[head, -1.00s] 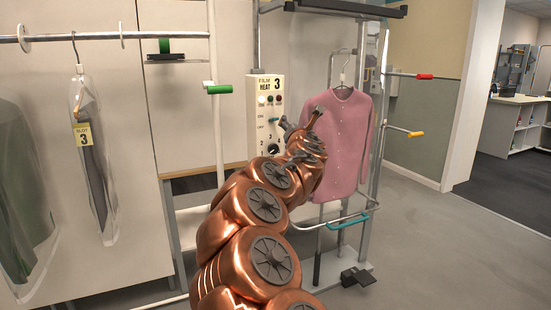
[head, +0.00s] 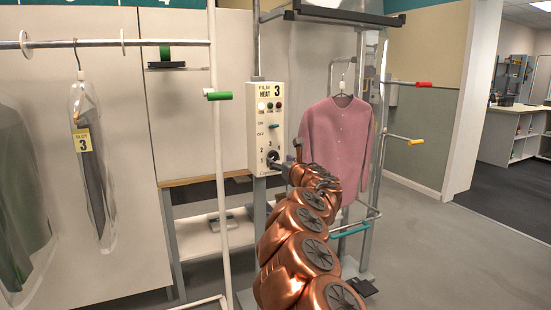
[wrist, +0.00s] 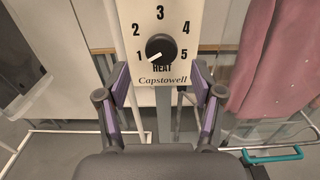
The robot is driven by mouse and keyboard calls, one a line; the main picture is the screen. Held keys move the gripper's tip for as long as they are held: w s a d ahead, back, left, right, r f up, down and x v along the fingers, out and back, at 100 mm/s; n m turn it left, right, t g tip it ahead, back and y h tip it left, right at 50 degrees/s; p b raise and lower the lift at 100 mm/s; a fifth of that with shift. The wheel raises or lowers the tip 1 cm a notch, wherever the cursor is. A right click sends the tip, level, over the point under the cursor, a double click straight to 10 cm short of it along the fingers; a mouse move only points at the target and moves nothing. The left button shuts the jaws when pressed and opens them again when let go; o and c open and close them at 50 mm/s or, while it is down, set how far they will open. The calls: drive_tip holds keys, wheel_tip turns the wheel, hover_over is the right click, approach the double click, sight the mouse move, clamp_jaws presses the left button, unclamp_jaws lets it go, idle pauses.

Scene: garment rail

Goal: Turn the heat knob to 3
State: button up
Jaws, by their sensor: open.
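The heat knob (wrist: 161,48) is a round black dial on the white heat panel (wrist: 177,72). Numbers 1 to 5 run around it, with 3 at the top. Its white pointer mark points down-left, at about the 1. In the head view the panel (head: 254,125) is upright, and the knob (head: 272,156) is partly hidden by my gripper (head: 285,163). In the wrist view my gripper (wrist: 160,88) is open and empty. Its two purple-padded fingers are to the lower left and lower right of the knob, with the knob centred between them. I see no contact.
A pink shirt (head: 337,140) hangs on the stand just right of the panel. A teal-handled bar (head: 350,229) juts out below it. A switch (head: 274,126) and lamps sit higher on the panel. Bagged garments (head: 92,165) hang at the left. Open floor lies to the right.

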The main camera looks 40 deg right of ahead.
sight(274, 157)
drive_tip(key=shift+w+d, duration=0.25)
drive_tip(key=shift+w, duration=0.15)
drive_tip(key=shift+p+x, duration=0.55)
drive_tip(key=shift+x, duration=1.2)
drive_tip(key=c, duration=1.1)
